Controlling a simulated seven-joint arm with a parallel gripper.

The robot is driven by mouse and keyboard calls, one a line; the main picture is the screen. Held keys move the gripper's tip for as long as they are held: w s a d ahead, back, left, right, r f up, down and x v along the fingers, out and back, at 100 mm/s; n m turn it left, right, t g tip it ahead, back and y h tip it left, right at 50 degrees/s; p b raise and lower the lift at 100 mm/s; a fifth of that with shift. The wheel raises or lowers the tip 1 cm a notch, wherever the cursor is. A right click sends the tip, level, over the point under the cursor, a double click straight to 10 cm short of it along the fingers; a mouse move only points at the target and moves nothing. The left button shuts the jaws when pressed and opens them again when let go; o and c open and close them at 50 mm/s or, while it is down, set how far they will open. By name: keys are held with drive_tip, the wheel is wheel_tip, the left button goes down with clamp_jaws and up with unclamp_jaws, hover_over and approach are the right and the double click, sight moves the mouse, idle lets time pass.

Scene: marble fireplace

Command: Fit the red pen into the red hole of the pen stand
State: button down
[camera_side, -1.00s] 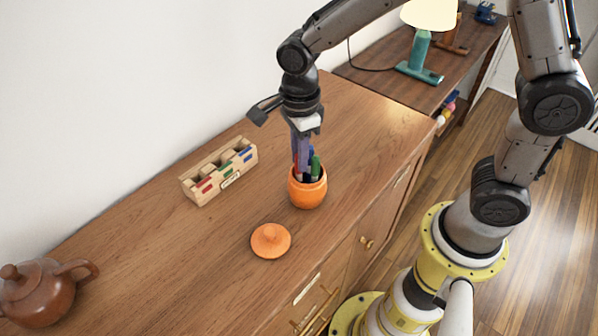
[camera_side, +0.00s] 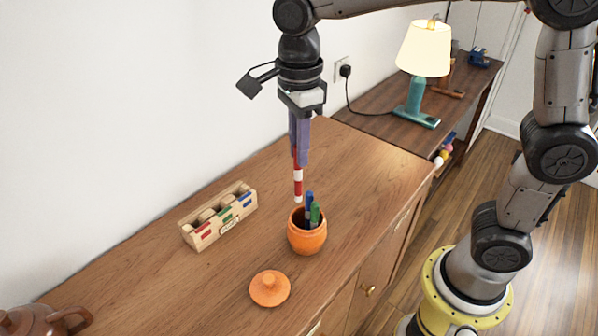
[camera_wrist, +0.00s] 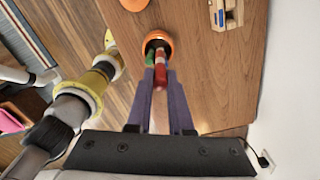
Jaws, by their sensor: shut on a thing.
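My gripper (camera_side: 299,150) is shut on the red pen (camera_side: 298,182), which hangs upright with a white band, just above the orange pot. In the wrist view the red pen (camera_wrist: 160,76) shows between my purple fingers (camera_wrist: 160,90). The orange pot (camera_side: 307,241) holds a blue pen (camera_side: 309,201) and a green pen (camera_side: 315,214). The wooden pen stand (camera_side: 219,216) lies to the left of the pot, with red, green and blue marks along its front. The red mark (camera_side: 205,230) is at its left end. The stand is partly in the wrist view (camera_wrist: 234,12).
An orange lid (camera_side: 269,288) lies in front of the pot. A brown teapot (camera_side: 40,320) is at the lower left. A lit lamp (camera_side: 417,85) stands on the far table. The cabinet top between stand and lid is clear.

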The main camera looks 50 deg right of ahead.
drive_tip(key=shift+r, duration=2.4)
drive_tip(key=w+a, duration=0.8)
drive_tip(key=w, duration=0.5)
drive_tip(key=w+a+f, duration=0.2)
drive_tip(key=f, duration=0.7)
drive_tip(key=w+a+f, duration=0.3)
drive_tip(key=f, duration=0.5)
drive_tip(key=shift+a+f, duration=0.3)
drive_tip(key=shift+f, duration=0.25)
drive_tip(key=c, duration=0.8)
unclamp_jaws()
